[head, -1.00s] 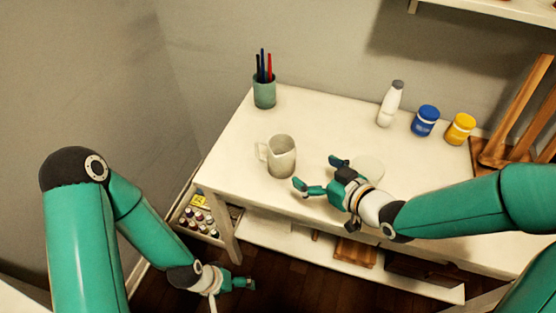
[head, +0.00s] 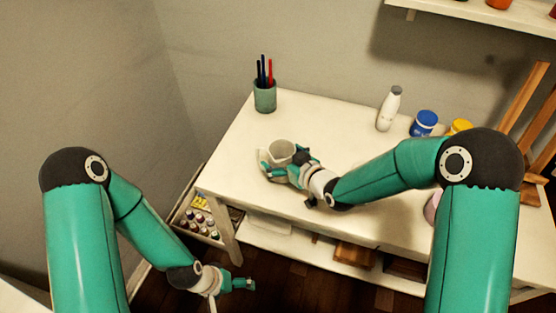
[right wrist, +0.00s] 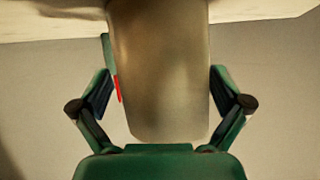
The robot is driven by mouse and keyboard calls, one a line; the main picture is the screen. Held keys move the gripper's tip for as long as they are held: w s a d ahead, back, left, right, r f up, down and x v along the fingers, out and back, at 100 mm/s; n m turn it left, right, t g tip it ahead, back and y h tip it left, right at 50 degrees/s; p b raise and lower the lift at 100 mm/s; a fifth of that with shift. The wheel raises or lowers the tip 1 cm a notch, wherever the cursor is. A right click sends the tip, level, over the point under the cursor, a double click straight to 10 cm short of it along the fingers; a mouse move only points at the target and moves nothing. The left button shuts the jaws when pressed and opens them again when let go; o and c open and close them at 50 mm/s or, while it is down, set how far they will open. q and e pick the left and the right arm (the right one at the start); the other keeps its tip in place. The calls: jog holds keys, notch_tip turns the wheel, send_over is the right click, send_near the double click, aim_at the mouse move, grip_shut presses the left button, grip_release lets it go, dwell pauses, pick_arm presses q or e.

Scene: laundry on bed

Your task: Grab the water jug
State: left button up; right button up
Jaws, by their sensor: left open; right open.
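The water jug (head: 282,149), pale and grey-white, stands upright on the white table, its lower part hidden behind my right gripper. My right gripper (head: 285,168) is open at the jug, its fingers around the near side. In the right wrist view the jug's body (right wrist: 160,75) fills the space between the two spread fingers (right wrist: 160,95). A gap shows at the right finger; contact on the left cannot be told. My left gripper (head: 242,284) is open and empty, low beside the table's front left, away from the jug.
A green pen cup (head: 265,97) stands behind the jug on the white table (head: 225,178). A white bottle (head: 389,108), a blue jar (head: 424,123) and a partly hidden yellow jar (head: 460,127) stand at the back right. A drawer of small bottles (head: 197,220) is below left.

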jog(key=shift+w, duration=0.1)
jog(key=shift+c, duration=0.2)
jog(key=c, duration=1.3)
jog(key=shift+c, duration=0.6)
jog(key=shift+r, duration=0.15)
